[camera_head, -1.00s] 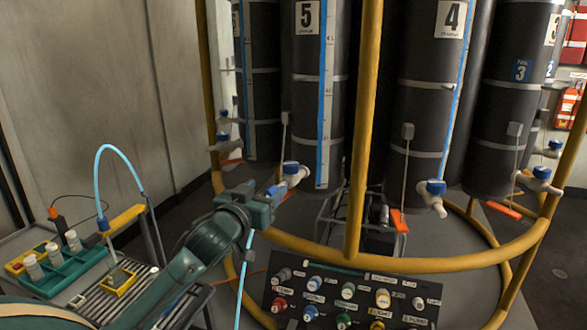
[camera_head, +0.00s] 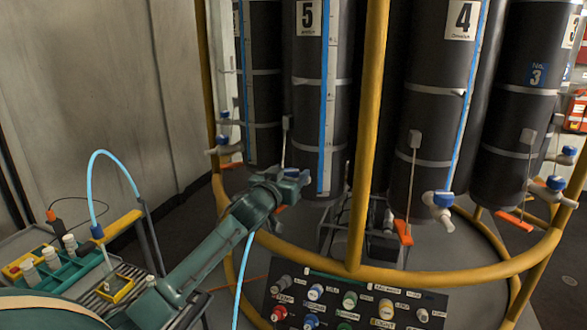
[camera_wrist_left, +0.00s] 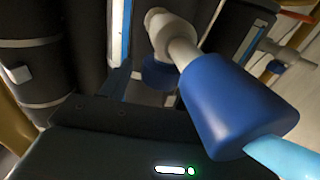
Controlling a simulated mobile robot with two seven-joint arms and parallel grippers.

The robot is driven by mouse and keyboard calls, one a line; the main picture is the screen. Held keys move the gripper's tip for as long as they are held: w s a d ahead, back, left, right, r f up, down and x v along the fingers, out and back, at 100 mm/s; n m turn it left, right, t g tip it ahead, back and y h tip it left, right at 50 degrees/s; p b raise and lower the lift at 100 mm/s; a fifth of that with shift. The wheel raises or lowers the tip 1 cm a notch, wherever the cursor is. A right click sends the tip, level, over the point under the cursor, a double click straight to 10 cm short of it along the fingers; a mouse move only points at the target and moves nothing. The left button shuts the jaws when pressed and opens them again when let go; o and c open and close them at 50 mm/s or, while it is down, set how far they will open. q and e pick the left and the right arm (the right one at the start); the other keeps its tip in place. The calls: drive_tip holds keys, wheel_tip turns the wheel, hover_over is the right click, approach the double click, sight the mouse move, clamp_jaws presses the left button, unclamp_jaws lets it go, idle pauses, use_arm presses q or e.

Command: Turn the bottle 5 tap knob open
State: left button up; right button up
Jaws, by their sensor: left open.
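Bottle 5 (camera_head: 307,110) is a tall black cylinder with a "5" label and a blue level strip. Its tap is hidden behind my left gripper (camera_head: 292,178) in the head view. In the left wrist view a white tap body (camera_wrist_left: 178,45) shows, with its blue knob (camera_wrist_left: 160,73) behind the dark gripper body (camera_wrist_left: 110,120). A blue sleeve (camera_wrist_left: 235,105) sits on the tap's spout, with a light blue hose (camera_wrist_left: 285,158) leaving it. The left gripper is open at the tap; contact with the knob cannot be told. My right gripper is out of view.
A yellow ring frame with an upright post (camera_head: 369,130) surrounds the bottles. Bottle 4 (camera_head: 440,110) and its blue-knobbed tap (camera_head: 440,200) stand right. A labelled knob panel (camera_head: 350,300) is below. A bench with a green rack (camera_head: 85,262) is at left.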

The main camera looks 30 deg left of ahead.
use_arm(q)
drive_tip(key=shift+w+a, duration=0.15)
drive_tip(key=shift+w, duration=0.6)
drive_tip(key=shift+w+a, duration=0.1)
drive_tip(key=shift+w, duration=0.6)
drive_tip(key=shift+c, duration=0.4)
drive_tip(key=c, duration=0.9)
